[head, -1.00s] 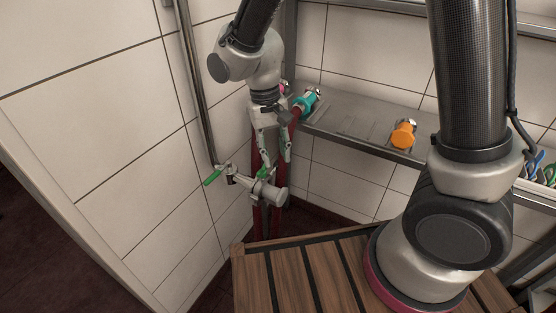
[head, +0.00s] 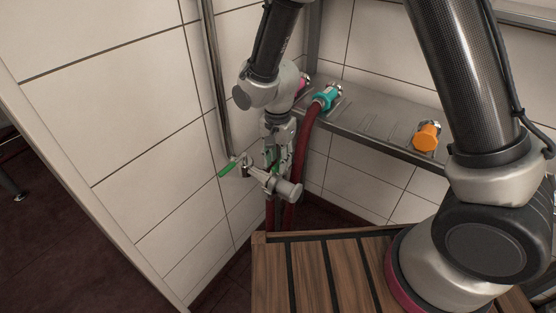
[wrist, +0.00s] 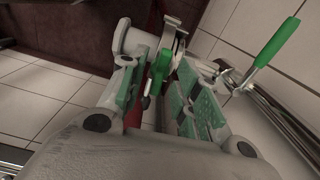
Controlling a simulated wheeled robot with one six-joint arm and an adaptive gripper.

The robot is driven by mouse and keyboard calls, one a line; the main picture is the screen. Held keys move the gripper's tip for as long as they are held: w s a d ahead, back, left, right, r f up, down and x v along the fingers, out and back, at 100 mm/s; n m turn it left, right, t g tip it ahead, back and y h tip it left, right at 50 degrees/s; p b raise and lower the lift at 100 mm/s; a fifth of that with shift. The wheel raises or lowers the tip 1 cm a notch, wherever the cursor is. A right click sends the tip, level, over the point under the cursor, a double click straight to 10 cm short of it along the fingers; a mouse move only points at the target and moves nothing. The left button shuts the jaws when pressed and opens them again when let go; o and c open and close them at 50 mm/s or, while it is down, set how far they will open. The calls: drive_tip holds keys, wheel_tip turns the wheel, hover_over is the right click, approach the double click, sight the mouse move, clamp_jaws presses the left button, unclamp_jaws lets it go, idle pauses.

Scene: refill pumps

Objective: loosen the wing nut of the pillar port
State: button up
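The pillar port is a short metal pipe stub (head: 289,190) low on the standing pipe by the tiled wall. Its green wing nut (wrist: 159,68) sits beside a metal clamp (wrist: 174,42) in the wrist view. In the head view the wing nut is mostly hidden by my fingers. My gripper (head: 274,166) points down at the port. In the wrist view my gripper (wrist: 158,88) has its two green-padded fingers apart, with the wing nut between or just beyond their tips. I cannot tell whether either pad touches it.
A green valve lever (head: 230,167) sticks out to the left of the port. A red hose (head: 302,160) hangs close behind my gripper. A steel shelf (head: 385,140) holds teal (head: 326,97), orange (head: 427,136) and pink (head: 303,84) couplings. A slatted wooden surface (head: 319,275) lies in front.

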drive_tip(key=shift+f, duration=0.35)
clamp_jaws()
